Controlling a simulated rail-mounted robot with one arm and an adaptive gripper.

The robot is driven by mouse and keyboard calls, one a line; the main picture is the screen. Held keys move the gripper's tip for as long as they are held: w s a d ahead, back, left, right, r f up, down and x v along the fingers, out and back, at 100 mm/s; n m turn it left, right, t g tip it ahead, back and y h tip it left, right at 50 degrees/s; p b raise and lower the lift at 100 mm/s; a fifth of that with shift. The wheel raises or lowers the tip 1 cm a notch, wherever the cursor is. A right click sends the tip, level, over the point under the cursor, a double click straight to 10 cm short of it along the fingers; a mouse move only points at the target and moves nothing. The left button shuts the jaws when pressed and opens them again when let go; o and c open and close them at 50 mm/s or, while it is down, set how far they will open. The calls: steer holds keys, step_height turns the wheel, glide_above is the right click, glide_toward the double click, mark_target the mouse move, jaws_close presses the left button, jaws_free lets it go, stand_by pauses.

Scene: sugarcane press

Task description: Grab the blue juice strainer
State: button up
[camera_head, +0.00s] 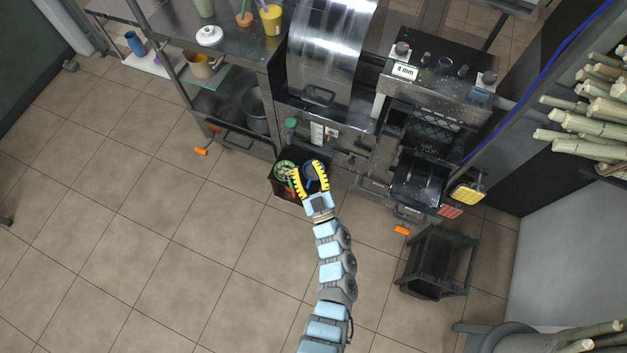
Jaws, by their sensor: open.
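The blue juice strainer (313,186) sits at the front of the press, on or in a small dark holder (285,190). Part of it is hidden by my gripper. My gripper (308,167) has its yellow-and-black fingers spread, with the blue strainer between them as seen from above. I cannot tell whether the fingers touch it. A green strainer-like round item (284,169) with pale contents lies just left of the blue one, close to the left finger.
The sugarcane press (428,118) stands behind on the right, beside a large metal drum (325,55). A metal shelf (225,85) with pots and cups is at upper left. A black stand (438,262) is at lower right. The tiled floor at left is clear.

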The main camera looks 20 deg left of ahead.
step_height(320, 180, down, 18)
steer(key=w+a+g+h+b, duration=0.1)
steer(key=w+g+h+b, duration=0.15)
steer(key=b, duration=0.45)
steer(key=g+h+b, duration=0.3)
steer(key=g+b, duration=0.1)
steer(key=b, duration=0.3)
glide_toward(304, 173)
steer(key=b+x, duration=0.4)
steer(key=b, duration=0.4)
steer(key=shift+a+f+b, duration=0.15)
steer(key=shift+a+b, duration=0.15)
steer(key=shift+a, duration=0.05)
steer(key=w+f+b, duration=0.1)
steer(key=b, duration=0.1)
steer(key=w+a+f+b, duration=0.1)
steer(key=b, duration=0.1)
steer(key=shift+w+a, duration=0.25)
steer(key=shift+w+a+f+b, duration=0.15)
steer(key=shift+w+a+b, duration=0.1)
steer(key=shift+b, duration=0.15)
steer(key=shift+w+a+b, duration=0.4)
steer(key=shift+a, duration=0.05)
jaws_close()
